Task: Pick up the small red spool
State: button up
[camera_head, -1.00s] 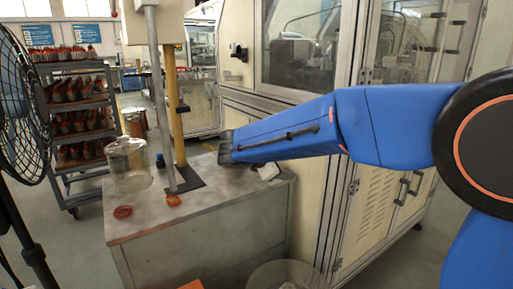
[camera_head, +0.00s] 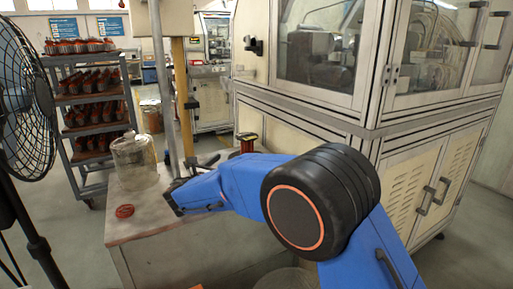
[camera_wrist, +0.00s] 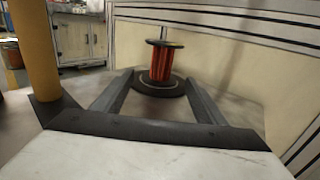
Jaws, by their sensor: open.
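The small red spool (camera_wrist: 161,64), wound with red wire between dark round flanges, stands upright on a dark round base in the wrist view. It also shows in the head view (camera_head: 247,144) at the back of the grey table, beyond my arm. My gripper (camera_wrist: 160,84) is open and empty. Its two fingers point at the spool, one on each side of the line to it. The spool's base shows between the fingertips; I cannot tell how far the tips reach alongside it.
A yellow post (camera_wrist: 36,50) stands close on the left in the wrist view. A glass jar (camera_head: 134,162) and a red ring (camera_head: 124,211) are at the table's left. A machine cabinet (camera_head: 300,125) stands behind and right. A fan (camera_head: 25,85) is far left.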

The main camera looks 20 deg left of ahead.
aim_at(244, 146)
jog(key=w, duration=1.2)
jog(key=shift+d, duration=0.3)
jog(key=shift+w+d+r, duration=0.1)
jog(key=shift+w+d, duration=0.1)
jog(key=shift+w, duration=1.1)
jog(key=shift+w+d, duration=0.15)
jog(key=shift+w, duration=1.1)
jog(key=c, duration=1.3)
jog(key=shift+r, duration=0.1)
grip_shut()
jog(key=shift+r, duration=0.1)
